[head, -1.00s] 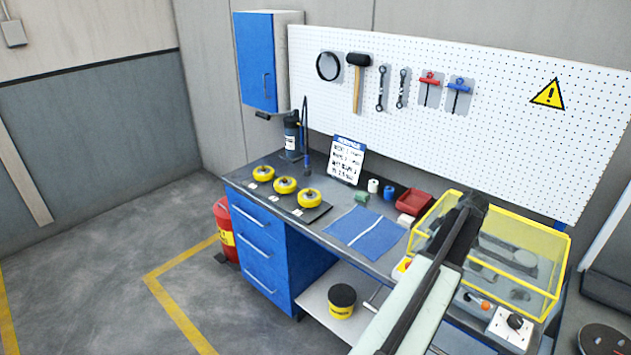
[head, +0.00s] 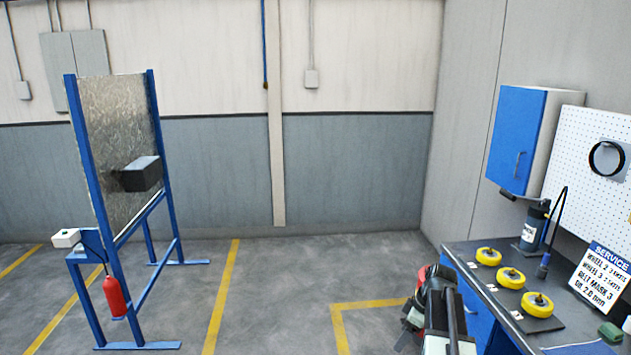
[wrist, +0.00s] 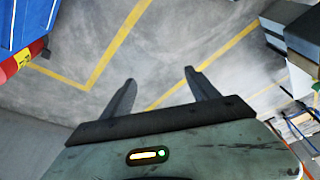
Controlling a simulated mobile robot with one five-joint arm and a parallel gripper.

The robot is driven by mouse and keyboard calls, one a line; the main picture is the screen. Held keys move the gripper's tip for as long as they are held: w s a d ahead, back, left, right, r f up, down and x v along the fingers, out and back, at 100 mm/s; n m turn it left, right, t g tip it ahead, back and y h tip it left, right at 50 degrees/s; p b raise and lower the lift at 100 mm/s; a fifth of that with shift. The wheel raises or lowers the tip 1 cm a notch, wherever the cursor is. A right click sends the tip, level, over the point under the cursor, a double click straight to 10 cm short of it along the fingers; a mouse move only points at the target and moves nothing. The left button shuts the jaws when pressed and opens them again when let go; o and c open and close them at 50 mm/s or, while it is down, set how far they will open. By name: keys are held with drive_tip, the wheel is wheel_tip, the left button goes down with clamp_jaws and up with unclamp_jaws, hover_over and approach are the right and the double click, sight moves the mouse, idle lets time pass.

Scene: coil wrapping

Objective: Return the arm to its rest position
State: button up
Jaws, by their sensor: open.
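My gripper (wrist: 157,85) shows in the wrist view with its two dark fingers spread apart. Nothing is between them, and bare grey floor with yellow lines lies beyond. In the head view my arm (head: 440,318) shows at the lower right, in front of the workbench's left end. I cannot make out the fingers in that view.
The workbench (head: 462,250) is at the right, with several yellow wheels (head: 509,278) and a service sign (head: 600,277). A blue-framed stand (head: 120,190) is at the left. Open floor (head: 270,290) lies between. A blue cabinet (wrist: 22,28) edges the wrist view.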

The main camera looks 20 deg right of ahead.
drive_tip(key=w+a+f+g+b, duration=0.1)
drive_tip(key=a+f+g, duration=0.1)
drive_tip(key=a, duration=2.3)
drive_tip(key=s+a+f+m+h, duration=0.1)
drive_tip(key=s+a+m+h, duration=0.1)
drive_tip(key=s+a+m, duration=0.3)
drive_tip(key=m, duration=0.3)
drive_tip(key=shift+s+a+m+h+b, duration=0.25)
drive_tip(key=shift+a+m+h+b, duration=0.05)
drive_tip(key=shift+m+b, duration=0.1)
